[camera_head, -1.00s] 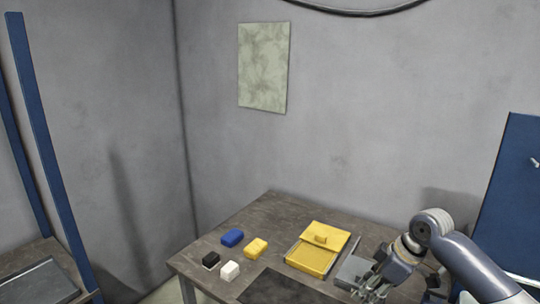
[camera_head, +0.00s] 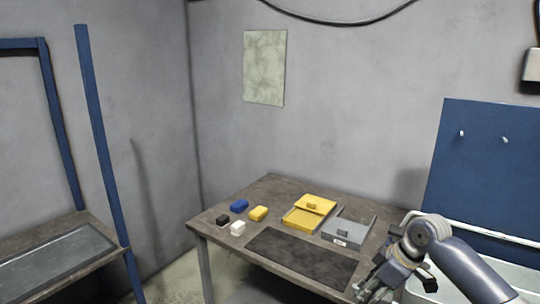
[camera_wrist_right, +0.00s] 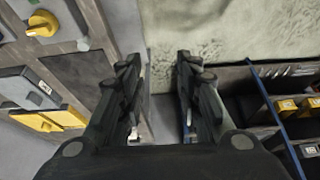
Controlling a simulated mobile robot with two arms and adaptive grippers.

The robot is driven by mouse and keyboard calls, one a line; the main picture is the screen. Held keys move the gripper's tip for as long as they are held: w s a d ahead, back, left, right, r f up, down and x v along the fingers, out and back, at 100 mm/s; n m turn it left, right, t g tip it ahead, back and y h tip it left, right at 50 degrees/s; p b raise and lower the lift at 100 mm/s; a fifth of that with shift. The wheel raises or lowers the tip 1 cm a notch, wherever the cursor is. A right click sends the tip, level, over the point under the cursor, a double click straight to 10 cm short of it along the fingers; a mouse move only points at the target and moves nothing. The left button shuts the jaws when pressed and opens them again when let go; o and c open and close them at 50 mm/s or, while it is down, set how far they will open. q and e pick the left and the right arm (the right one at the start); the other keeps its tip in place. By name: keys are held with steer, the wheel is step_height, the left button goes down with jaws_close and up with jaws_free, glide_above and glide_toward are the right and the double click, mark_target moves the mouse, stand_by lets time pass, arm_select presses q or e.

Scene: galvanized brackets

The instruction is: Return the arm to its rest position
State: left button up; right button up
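My right arm comes in from the right in the head view, and its gripper (camera_head: 372,288) hangs low at the table's front right corner. My left arm and gripper are not in view.
On the table (camera_head: 270,188) are a yellow box (camera_head: 308,212), a grey box (camera_head: 343,232), a dark mat (camera_head: 300,257) and several small blocks (camera_head: 258,213). A blue pegboard (camera_head: 490,165) stands right. Shelving with yellow bins (camera_wrist_right: 287,105) shows in the wrist view.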

step_height(320, 180, down, 16)
steer(key=w+d+m, duration=0.1)
steer(key=w+m, duration=0.1)
steer(key=m, duration=0.2)
steer(key=s+d+f+m+h, duration=0.15)
steer(key=s+f, duration=0.35)
steer(key=f, duration=0.6)
steer(key=s+d+f+m+h, duration=0.15)
steer(key=s+f, duration=0.25)
steer(key=f, duration=0.6)
steer(key=s+f+m+b, duration=0.1)
steer(key=s+f, duration=1.4)
steer(key=s, duration=0.5)
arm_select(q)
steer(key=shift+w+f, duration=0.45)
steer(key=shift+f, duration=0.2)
arm_select(e)
steer(key=s+a+f, duration=0.1)
steer(key=s+f, duration=0.1)
steer(key=s, duration=0.6)
steer(key=s+a+f+g, duration=0.1)
steer(key=s+a+f, duration=0.1)
steer(key=s, duration=0.6)
steer(key=s+a+f, duration=0.1)
steer(key=s+f, duration=0.2)
steer(key=s, duration=0.5)
steer(key=shift+a+g+h, duration=0.25)
steer(key=shift+g+h, duration=0.15)
